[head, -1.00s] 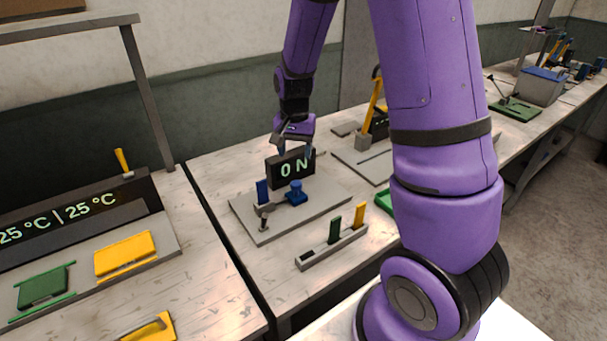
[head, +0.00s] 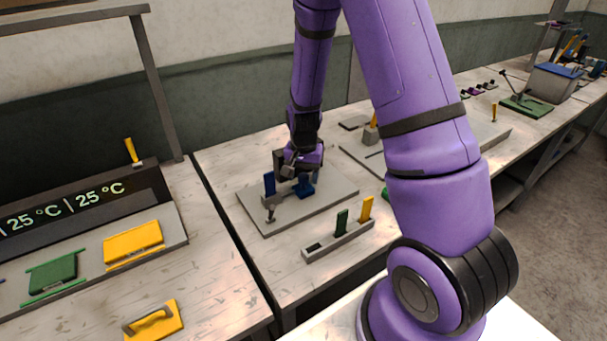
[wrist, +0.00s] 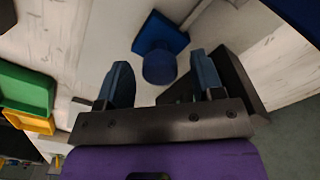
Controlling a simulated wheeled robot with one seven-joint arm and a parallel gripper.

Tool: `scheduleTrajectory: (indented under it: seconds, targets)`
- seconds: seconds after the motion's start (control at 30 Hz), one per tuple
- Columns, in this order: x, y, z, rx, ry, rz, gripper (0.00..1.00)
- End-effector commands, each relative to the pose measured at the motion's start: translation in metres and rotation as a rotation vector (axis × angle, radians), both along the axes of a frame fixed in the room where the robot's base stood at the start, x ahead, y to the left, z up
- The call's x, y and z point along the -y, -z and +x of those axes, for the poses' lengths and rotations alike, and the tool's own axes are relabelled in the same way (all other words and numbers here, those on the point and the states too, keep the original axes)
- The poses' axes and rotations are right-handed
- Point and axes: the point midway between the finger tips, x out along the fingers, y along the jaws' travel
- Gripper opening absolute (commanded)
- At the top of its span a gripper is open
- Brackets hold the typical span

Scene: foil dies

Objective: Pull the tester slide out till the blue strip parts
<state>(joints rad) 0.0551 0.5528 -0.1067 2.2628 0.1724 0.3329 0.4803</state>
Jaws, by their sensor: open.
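The tester's grey base plate (head: 330,200) lies on the middle bench. A blue upright strip (head: 269,184) stands at its left in a small grey clamp (head: 270,207). The blue slide (head: 304,190) is beside it, partly hidden by my gripper (head: 290,174). In the wrist view my gripper (wrist: 162,82) is open, with the slide's round blue knob (wrist: 158,68) showing between its fingertips and a blue block (wrist: 160,34) beyond it. I cannot tell whether the fingers are level with the knob or above it. The tester's display is hidden behind my gripper.
In front of the plate stands a grey rack (head: 338,241) with a green strip (head: 342,222) and a yellow strip (head: 366,208). A gap separates the benches.

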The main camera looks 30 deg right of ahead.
Motion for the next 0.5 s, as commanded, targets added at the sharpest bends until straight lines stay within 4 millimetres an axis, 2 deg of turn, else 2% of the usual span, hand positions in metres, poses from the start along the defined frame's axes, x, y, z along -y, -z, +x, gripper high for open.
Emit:
scheduleTrajectory:
  seconds: [0.17,0.4,0.43,0.5]
  targets:
    - [0.0001,-0.0001,-0.0001,0.0,0.0,0.0,0.61]
    - [0.0001,-0.0002,-0.0001,0.0,0.0,0.0,0.06]
    - [0.0001,-0.0002,-0.0001,0.0,0.0,0.0,0.0]
    - [0.0003,-0.0003,0.0,0.0,0.0,0.0,0.0]
